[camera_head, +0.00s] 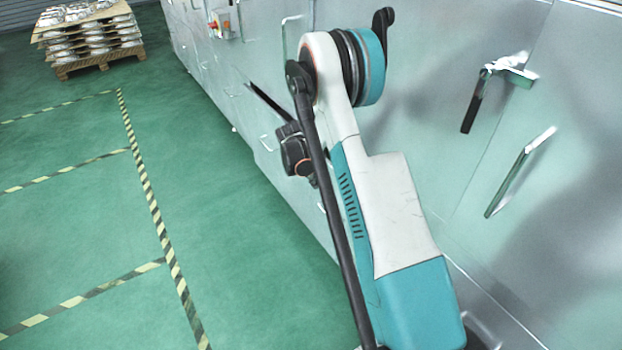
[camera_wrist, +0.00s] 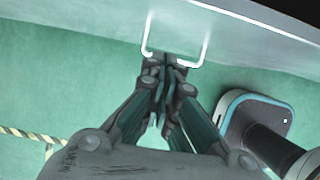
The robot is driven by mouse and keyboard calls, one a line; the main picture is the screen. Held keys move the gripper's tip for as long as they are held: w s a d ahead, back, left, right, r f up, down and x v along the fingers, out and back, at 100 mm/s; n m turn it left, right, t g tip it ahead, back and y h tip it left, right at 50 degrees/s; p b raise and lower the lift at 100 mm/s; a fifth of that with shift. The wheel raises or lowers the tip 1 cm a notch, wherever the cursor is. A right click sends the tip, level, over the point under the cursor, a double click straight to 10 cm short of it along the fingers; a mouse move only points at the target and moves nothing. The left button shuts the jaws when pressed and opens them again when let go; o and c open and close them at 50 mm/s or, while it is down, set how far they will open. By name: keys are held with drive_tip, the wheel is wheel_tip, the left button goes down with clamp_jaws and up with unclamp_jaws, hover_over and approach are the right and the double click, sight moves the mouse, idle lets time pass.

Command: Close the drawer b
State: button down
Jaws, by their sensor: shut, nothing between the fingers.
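In the wrist view a grey metal drawer front (camera_wrist: 245,42) crosses the top, with a pale U-shaped handle (camera_wrist: 206,46) on it. My gripper (camera_wrist: 165,72) is shut and empty, with its fingertips at the handle's lower bar and covering its middle. I cannot tell whether they touch it. A dark strip shows above the front's upper edge at the top right. In the head view a dark slanted gap (camera_head: 268,103) shows in the cabinet face beside my wrist, with a handle (camera_head: 266,143) below it. No letter marks drawer b. My arm hides part of the drawer area.
The long grey cabinet (camera_head: 440,60) runs along the right, with a black-gripped latch (camera_head: 474,105) and a bar handle (camera_head: 507,184). Green floor (camera_head: 80,230) with striped tape lies clear at left. A loaded wooden pallet (camera_head: 98,64) stands far left.

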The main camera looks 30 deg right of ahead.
drive_tip(key=shift+d+r+b, duration=0.15)
drive_tip(key=shift+d+b, duration=0.3)
drive_tip(key=shift+d, duration=1.25)
drive_tip(key=shift+d, duration=1.45)
drive_tip(key=shift+a, duration=0.1)
drive_tip(key=p, duration=0.4)
approach(332, 177)
drive_tip(key=a+r, duration=0.1)
drive_tip(key=a, duration=0.2)
drive_tip(key=a+r, duration=0.1)
drive_tip(key=a, duration=0.1)
drive_tip(key=shift+s+r, duration=0.1)
drive_tip(key=shift+r, duration=0.2)
